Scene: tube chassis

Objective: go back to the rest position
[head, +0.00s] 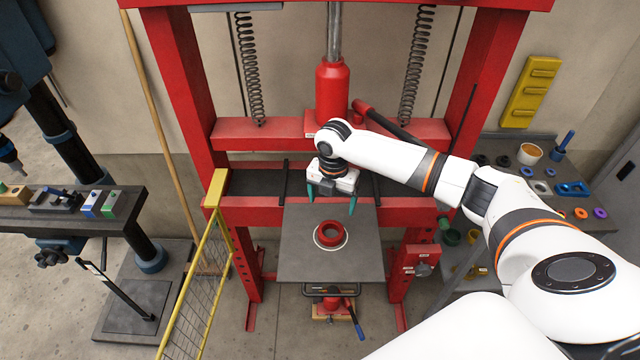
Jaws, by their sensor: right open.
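My right arm reaches in from the lower right to the middle of the view. My right gripper (331,200) points down with its two teal fingers spread apart and nothing between them. It hangs in front of the red press frame (420,211), above the back part of a grey plate (300,255). A red ring (331,234) lies on the plate inside a white circle, just below and in front of the fingers in the picture. The gripper appears apart from the ring. My left gripper is not in view.
A red bottle jack (333,92) and a lever stand in the press above my wrist. A yellow mesh guard (205,270) stands at left, beside a drill press table (80,222) with small blocks. A grey bench (545,190) with rings and cups is at right, close to my arm.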

